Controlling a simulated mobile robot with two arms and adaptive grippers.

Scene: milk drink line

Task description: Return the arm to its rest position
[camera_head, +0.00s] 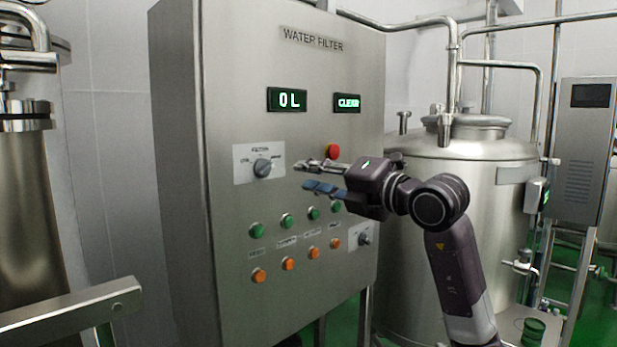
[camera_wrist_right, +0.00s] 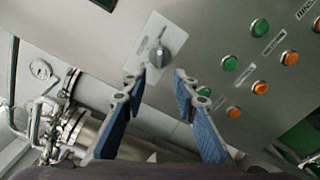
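My right gripper (camera_head: 312,176) is in front of the water filter control panel (camera_head: 230,90), its fingers pointing left across the panel. In the right wrist view its two blue-padded fingers (camera_wrist_right: 160,92) are apart with nothing between them. A dark rotary knob (camera_head: 262,167) on a pale plate lies just left of the fingertips. The knob also shows in the wrist view (camera_wrist_right: 159,56), beyond the fingertips and apart from them. My right arm (camera_head: 452,245) reaches up from the lower right. My left gripper is not in view.
A red button (camera_head: 333,151) is just above the gripper. Green buttons (camera_head: 257,230) and orange buttons (camera_head: 259,275) sit below. The displays read "0L" (camera_head: 287,99) and "CLEAR" (camera_head: 347,102). A steel tank (camera_head: 460,165) stands behind my arm. A metal bar (camera_head: 70,310) is at lower left.

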